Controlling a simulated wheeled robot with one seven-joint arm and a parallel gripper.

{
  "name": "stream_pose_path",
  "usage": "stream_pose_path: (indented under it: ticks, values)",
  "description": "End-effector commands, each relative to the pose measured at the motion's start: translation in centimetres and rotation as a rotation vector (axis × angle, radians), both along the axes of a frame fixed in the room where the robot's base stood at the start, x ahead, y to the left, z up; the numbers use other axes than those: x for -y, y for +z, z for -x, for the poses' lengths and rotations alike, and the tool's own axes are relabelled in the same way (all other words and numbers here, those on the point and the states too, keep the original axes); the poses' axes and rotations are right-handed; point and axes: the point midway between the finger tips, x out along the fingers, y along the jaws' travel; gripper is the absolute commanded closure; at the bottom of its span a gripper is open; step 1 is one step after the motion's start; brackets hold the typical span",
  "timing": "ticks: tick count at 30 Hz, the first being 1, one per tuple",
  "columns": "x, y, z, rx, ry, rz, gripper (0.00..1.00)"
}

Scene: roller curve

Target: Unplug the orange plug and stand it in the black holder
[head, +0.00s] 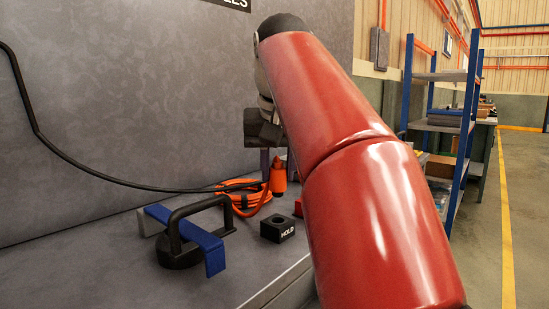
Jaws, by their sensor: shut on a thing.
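The orange plug (278,178) is upright in the head view, just below my gripper (273,162). My gripper is shut on the plug; my red arm hides part of the gripper. An orange cable (243,187) lies coiled behind and left of the plug. The black holder (277,230), a small block marked HOLD with a round hole in its top, sits on the grey bench in front of and below the plug. The plug is apart from the holder.
A black handled tool with a blue strap (213,252) stands on the bench left of the holder. A black cable (110,180) hangs along the grey wall panel. A red piece (298,208) shows partly behind my arm. A blue shelf rack (464,130) stands at right.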

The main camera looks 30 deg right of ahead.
Motion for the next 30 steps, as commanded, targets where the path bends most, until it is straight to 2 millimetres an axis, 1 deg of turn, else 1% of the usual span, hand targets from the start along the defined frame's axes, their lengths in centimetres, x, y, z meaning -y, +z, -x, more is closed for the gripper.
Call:
stream_pose_path:
  ticks: [3,12,18,30]
  values:
    - [0.0,-1.7,0.0,0.001,0.001,0.001,0.95]
    - [0.0,-3.7,0.0,0.000,0.001,0.000,0.95]
    - [0.0,-4.2,0.0,0.000,0.001,0.000,0.95]
    - [0.0,-4.2,0.0,0.001,0.000,0.000,0.95]
